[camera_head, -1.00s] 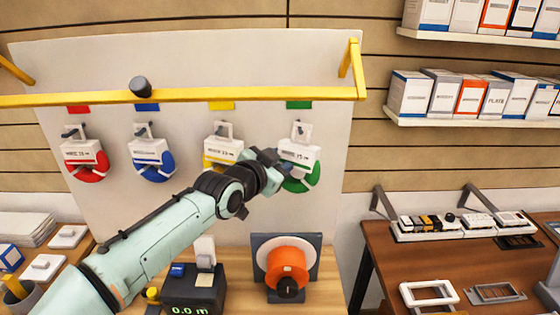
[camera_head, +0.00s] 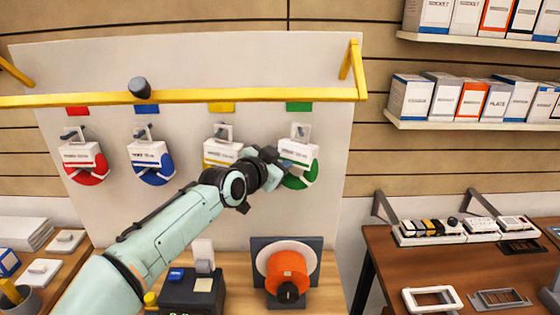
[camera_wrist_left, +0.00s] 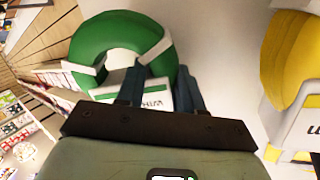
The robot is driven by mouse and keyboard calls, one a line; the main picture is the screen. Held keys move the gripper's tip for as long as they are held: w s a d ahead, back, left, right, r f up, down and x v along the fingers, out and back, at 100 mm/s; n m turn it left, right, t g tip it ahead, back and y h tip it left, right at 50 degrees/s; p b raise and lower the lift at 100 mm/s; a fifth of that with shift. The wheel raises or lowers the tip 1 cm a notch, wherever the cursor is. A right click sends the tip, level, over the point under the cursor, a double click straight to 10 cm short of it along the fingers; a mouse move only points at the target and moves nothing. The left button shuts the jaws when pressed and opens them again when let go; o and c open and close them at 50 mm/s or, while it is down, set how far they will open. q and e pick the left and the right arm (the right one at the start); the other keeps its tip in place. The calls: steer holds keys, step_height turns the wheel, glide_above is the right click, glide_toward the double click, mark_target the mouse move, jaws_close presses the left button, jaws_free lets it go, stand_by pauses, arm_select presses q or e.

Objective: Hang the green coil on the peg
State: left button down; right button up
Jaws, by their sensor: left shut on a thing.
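The green coil (camera_head: 305,179) is at the right end of the row on the pale panel, below a green marker (camera_head: 299,106). It has a white card (camera_head: 298,151) with a hanging tab at the top. The tab overlaps the dark peg (camera_head: 300,131); I cannot tell whether the peg passes through it. My left gripper (camera_head: 280,163) is shut on the coil's white card from its left side. In the left wrist view, the card (camera_wrist_left: 157,96) sits between my two dark fingers (camera_wrist_left: 160,88), with the green ring (camera_wrist_left: 92,40) beyond them. My right gripper is not in view.
Red (camera_head: 87,175), blue (camera_head: 152,174) and yellow (camera_head: 212,163) coils hang to the left. A yellow rail (camera_head: 200,95) runs in front of the panel above the coils. An orange reel (camera_head: 287,268) stands below on the bench.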

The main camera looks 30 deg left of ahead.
arm_select(q)
steer(key=shift+r, duration=0.1)
stand_by(0.3)
steer(key=c, duration=0.7)
jaws_free()
steer(key=shift+o, duration=0.3)
steer(key=b+v, duration=0.2)
steer(key=v, duration=1.1)
steer(key=shift+s, duration=0.2)
steer(key=shift+d, duration=0.1)
